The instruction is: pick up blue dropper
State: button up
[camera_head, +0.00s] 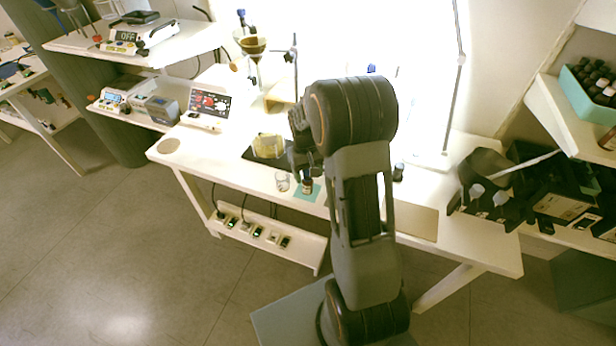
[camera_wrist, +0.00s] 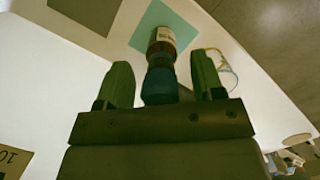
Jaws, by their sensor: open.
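The blue dropper (camera_wrist: 160,87) tops a small amber bottle (camera_wrist: 162,42) with a pale label. The bottle stands on a teal mat (camera_wrist: 147,22), and it also shows in the head view (camera_head: 307,186), near the table's front edge. My gripper (camera_wrist: 162,64) is open, with its green fingers on either side of the dropper. Gaps show between the dropper and both fingers. In the head view my gripper (camera_head: 306,166) is right above the bottle and hides the dropper's top.
A dark pad with a yellowish container (camera_head: 268,146) lies behind. A small dark bottle (camera_head: 398,172) stands right of my arm.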

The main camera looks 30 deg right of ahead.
jog(key=shift+c, duration=0.3)
jog(key=c, duration=0.6)
jog(key=shift+r, duration=0.15)
notch_tip(320, 180, up, 10)
jog(key=shift+f, duration=0.1)
